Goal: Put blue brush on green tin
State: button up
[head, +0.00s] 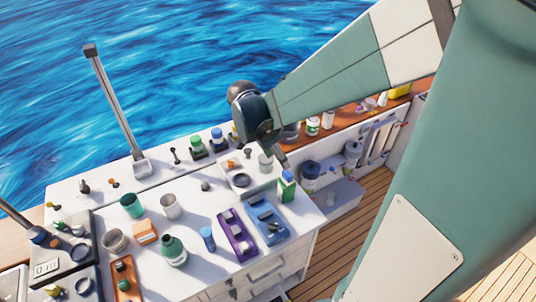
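A green open-topped tin (132,205) stands on the white counter, left of a grey tin. A small blue upright item (208,238) stands near the counter's front, right of a dark green bottle. It is too small to tell surely whether it is the blue brush. My gripper (282,158) hangs over the back right part of the counter, right of and apart from both. It is small and partly hidden by my wrist, so whether its fingers are open or shut does not show.
A purple tray (237,236) and a blue tray (266,219) lie right of the blue item. A dark green bottle (173,251), an orange-and-white box (145,232) and a grey tin (171,206) stand nearby. A tall post (115,105) rises at the back edge.

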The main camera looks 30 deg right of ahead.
jog(key=shift+a+r, duration=0.1)
jog(key=s+a+r+n+t+y, duration=0.2)
jog(key=s+a+r+n, duration=0.3)
jog(key=a+n, duration=0.3)
jog(key=s+a+r+n+t+y, duration=0.2)
jog(key=s+a+r+n+t, duration=0.3)
jog(key=n, duration=0.5)
jog(key=s+a+r, duration=0.1)
jog(key=s+a, duration=0.1)
jog(key=a, duration=0.1)
